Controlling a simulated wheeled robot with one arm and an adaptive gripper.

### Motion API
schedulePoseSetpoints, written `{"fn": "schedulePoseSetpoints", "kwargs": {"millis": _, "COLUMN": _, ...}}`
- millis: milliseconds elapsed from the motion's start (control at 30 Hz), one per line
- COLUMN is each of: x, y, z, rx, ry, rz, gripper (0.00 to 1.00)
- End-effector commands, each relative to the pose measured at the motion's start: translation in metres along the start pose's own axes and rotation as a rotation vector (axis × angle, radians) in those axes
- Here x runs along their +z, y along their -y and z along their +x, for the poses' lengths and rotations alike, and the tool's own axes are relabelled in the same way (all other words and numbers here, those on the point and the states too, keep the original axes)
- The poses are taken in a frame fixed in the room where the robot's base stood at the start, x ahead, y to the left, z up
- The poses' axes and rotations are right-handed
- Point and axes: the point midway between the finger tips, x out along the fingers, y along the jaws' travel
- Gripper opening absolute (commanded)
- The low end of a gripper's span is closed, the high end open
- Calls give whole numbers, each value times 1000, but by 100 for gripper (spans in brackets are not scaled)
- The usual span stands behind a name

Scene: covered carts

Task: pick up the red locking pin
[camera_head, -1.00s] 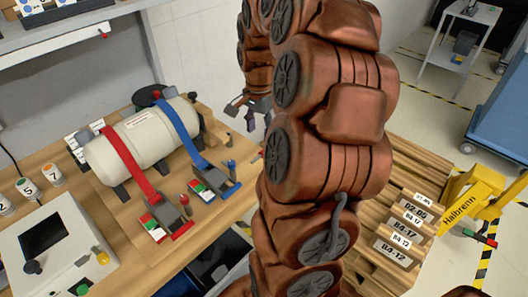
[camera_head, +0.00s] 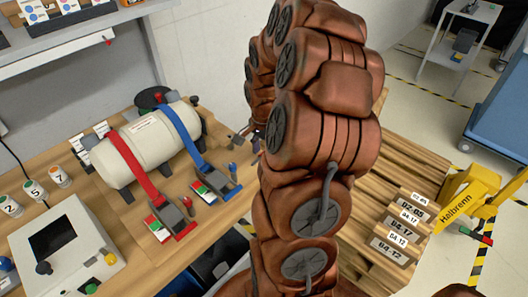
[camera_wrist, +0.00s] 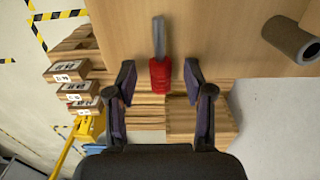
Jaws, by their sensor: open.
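The red locking pin (camera_wrist: 159,74) shows in the wrist view, with a ribbed red grip and a grey shaft. The shaft lies over the wooden table top and the grip reaches past the table edge. My gripper (camera_wrist: 159,70) is open, with one dark finger on each side of the red grip and a gap on both sides in the picture. How far the fingertips are above the pin I cannot tell. In the head view my gripper (camera_head: 248,136) is small at the table's right edge, partly behind my arm, and I cannot make out the pin there.
A dark grey hollow cylinder (camera_wrist: 290,40) is to the right in the wrist view. A white tank (camera_head: 145,142) with red and blue straps stands on the workbench (camera_head: 195,235). Stacked wooden pallets (camera_head: 405,165) with labelled ends and a yellow Halbrenn truck (camera_head: 470,195) are beside it.

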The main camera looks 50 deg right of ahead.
Motion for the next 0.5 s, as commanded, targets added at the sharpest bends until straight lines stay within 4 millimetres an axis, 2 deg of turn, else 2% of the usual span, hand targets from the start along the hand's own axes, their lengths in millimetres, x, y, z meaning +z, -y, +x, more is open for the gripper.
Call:
{"fn": "schedulePoseSetpoints", "kwargs": {"millis": 233, "x": 0, "y": 0, "z": 1, "rx": -3, "ry": -1, "rz": 0, "gripper": 51}}
{"fn": "schedulePoseSetpoints", "kwargs": {"millis": 500, "x": 0, "y": 1, "z": 1, "rx": -3, "ry": -1, "rz": 0, "gripper": 23}}
